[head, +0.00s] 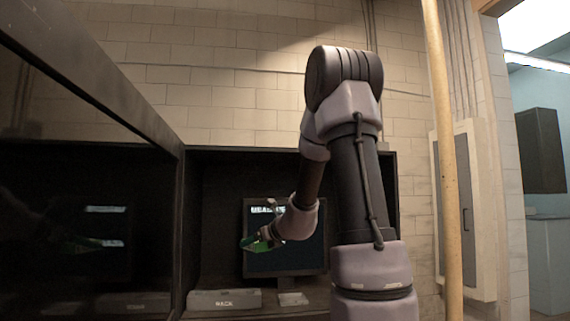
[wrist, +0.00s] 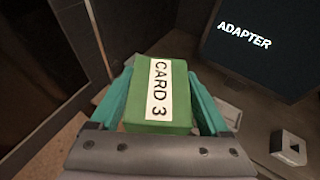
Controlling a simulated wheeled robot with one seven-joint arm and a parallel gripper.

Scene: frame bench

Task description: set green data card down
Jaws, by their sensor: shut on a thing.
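The green data card (wrist: 176,76) is a green block with a white label reading "CARD 3". It sits between the teal fingers of my gripper (wrist: 161,95) in the wrist view, which is shut on it. In the head view, the green card (head: 250,243) shows small at the end of my gripper (head: 258,241), in front of a dark monitor. The card is held in the air above the bench. What lies directly under it is hidden by my gripper in the wrist view.
A dark monitor (head: 287,259) stands in a black-walled bay; its screen (wrist: 245,42) reads "ADAPTER" in the wrist view. A grey box (head: 224,299) and a small grey block (head: 293,299) sit before it. A dark glossy panel (head: 80,220) borders the left. A yellow pole (head: 444,150) stands right.

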